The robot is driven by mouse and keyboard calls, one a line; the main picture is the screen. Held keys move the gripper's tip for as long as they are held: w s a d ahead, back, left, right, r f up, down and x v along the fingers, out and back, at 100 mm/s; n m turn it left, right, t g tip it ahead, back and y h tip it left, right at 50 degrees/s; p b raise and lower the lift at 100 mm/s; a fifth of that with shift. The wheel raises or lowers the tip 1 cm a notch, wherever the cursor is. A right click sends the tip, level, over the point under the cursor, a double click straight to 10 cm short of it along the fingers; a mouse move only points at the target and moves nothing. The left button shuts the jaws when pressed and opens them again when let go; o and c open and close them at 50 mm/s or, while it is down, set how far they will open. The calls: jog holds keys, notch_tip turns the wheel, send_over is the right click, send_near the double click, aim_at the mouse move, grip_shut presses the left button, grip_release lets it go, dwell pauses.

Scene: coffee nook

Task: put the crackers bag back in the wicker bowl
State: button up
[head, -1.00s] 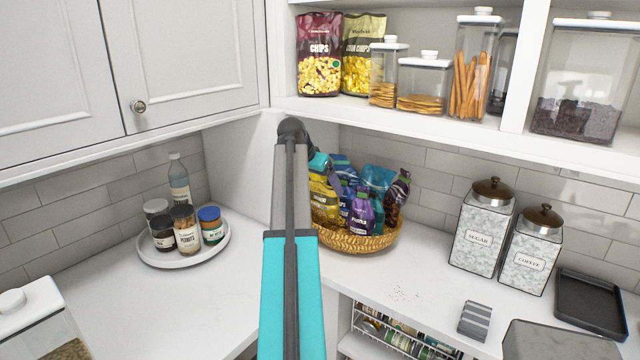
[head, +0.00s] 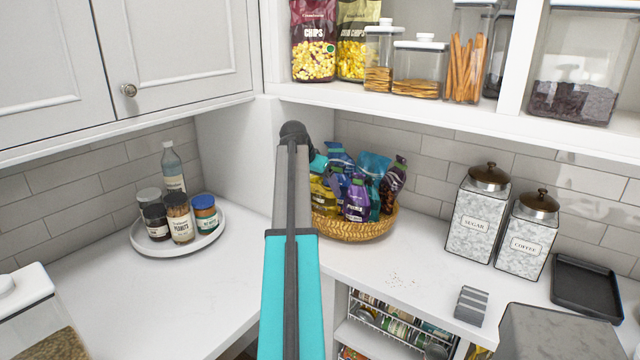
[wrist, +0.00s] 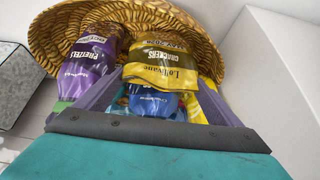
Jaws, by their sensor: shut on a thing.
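The yellow crackers bag (wrist: 160,68) sits between my gripper's fingers in the wrist view, label facing the camera. My gripper (wrist: 158,100) is shut on it. In the head view the gripper (head: 332,180) is at the left side of the wicker bowl, partly hidden by my arm. The yellow bag (head: 323,200) shows there beside the other bags, within the bowl's outline. The wicker bowl (head: 352,231) stands on the counter and its woven rim (wrist: 190,18) also shows in the wrist view. I cannot tell whether the bag rests on the bowl's bottom.
A purple pretzels bag (wrist: 90,62) is close beside one finger. Several other bags, including a purple one (head: 357,200), crowd the bowl. A white wall panel (head: 240,160) is close on the left. Sugar (head: 478,215) and coffee (head: 527,237) canisters stand right. A shelf (head: 420,105) overhangs.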

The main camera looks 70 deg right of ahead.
jog(key=shift+s+d+f, duration=0.1)
jog(key=shift+f, duration=0.7)
jog(key=o, duration=1.4)
jog(key=shift+r, duration=0.1)
jog(key=b+v, duration=0.2)
jog(key=v, duration=1.1)
jog(key=shift+a+r+b, duration=0.25)
jog(key=shift+b, duration=0.1)
